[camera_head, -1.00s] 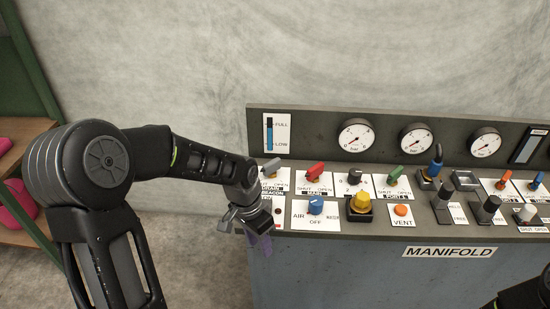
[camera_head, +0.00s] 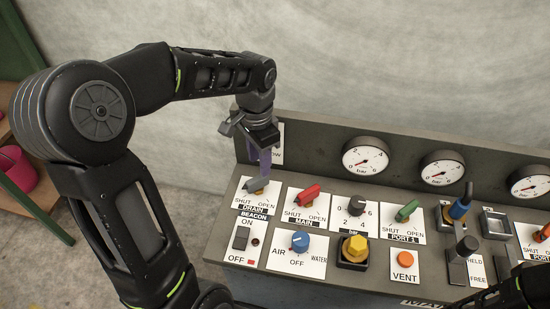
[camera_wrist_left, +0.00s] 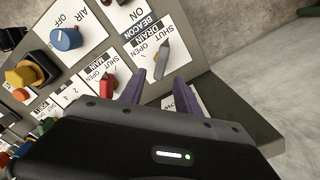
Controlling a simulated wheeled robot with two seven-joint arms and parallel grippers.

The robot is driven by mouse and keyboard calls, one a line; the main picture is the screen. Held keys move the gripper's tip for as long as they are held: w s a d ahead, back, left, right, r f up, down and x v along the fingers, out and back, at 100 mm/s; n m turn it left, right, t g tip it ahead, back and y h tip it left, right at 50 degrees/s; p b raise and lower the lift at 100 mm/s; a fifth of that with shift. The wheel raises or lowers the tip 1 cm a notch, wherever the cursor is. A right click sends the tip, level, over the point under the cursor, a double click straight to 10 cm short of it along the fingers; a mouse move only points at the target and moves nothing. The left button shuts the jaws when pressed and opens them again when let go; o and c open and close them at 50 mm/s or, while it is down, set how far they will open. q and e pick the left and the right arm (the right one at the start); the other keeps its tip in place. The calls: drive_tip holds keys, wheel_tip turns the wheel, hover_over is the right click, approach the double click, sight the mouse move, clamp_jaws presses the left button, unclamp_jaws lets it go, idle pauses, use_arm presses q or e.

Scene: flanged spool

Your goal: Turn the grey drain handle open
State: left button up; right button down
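The grey drain handle (camera_head: 257,186) sits on the white DRAIN plate at the panel's left end, its grip slanting toward the SHUT side in the head view. In the left wrist view the handle (camera_wrist_left: 162,58) stands just ahead of the fingertips, roughly in line with the gap between them. My left gripper (camera_head: 263,168) is above the handle, pointing down, and partly covers its far side in the head view. Its two purple fingers (camera_wrist_left: 160,77) are apart with nothing between them. Whether a finger touches the handle cannot be told. My right gripper's fingers are not visible.
Close by are the red MAIN handle (camera_head: 306,195), the black bar knob (camera_head: 356,205), the beacon switch (camera_head: 241,237), the blue AIR/WATER knob (camera_head: 300,242) and a yellow knob (camera_head: 355,248). The upright gauge board (camera_head: 315,148) rises behind. Open floor lies left of the panel.

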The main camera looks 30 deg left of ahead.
sight(260, 177)
use_arm(q)
drive_tip(key=shift+w+r, duration=0.1)
drive_tip(key=shift+w, duration=0.05)
drive_tip(key=shift+s, duration=0.2)
drive_tip(key=shift+f+p, duration=0.55)
drive_tip(key=shift+f, duration=3.35)
drive_tip(key=shift+c, duration=0.5)
clamp_jaws()
